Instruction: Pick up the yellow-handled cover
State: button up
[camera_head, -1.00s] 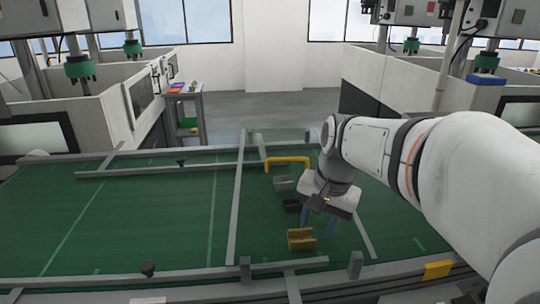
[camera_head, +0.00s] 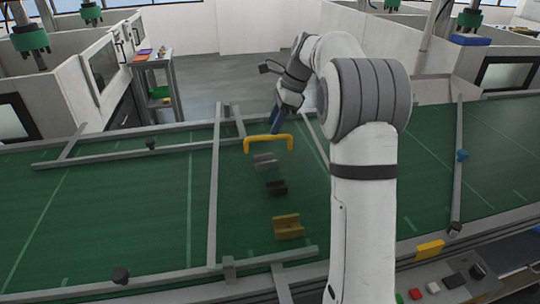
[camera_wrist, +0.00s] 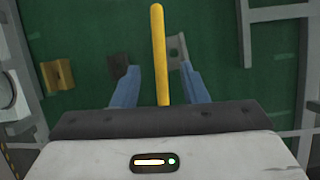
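The yellow handle (camera_head: 268,138) of the cover is an arch standing over the green surface in the head view. I cannot make out the cover's body under it. In the wrist view the yellow handle (camera_wrist: 158,45) runs as a bar between my two blue fingers, with room on both sides. My gripper (camera_head: 275,122) is just behind the handle's top in the head view, fingers pointing down. In the wrist view my gripper (camera_wrist: 160,68) is open and holds nothing. I cannot tell how far above the handle the fingertips are.
A grey block (camera_head: 266,163), a dark block (camera_head: 276,188) and a brass block (camera_head: 288,228) stand in a row in front of the handle. Grey rails (camera_head: 215,190) frame this lane of the green belt (camera_head: 110,220). The belt on the left is mostly clear.

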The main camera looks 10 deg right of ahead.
send_over(268, 154)
jog(key=w+d, duration=0.1)
jog(key=w, duration=0.1)
notch_tip(268, 154, down, 4)
jog(key=shift+s+f, duration=0.1)
jog(key=shift+f+p, duration=0.25)
jog(key=shift+p, duration=0.05)
jog(key=shift+c, duration=0.6)
grip_shut()
jog(key=shift+r, duration=0.1)
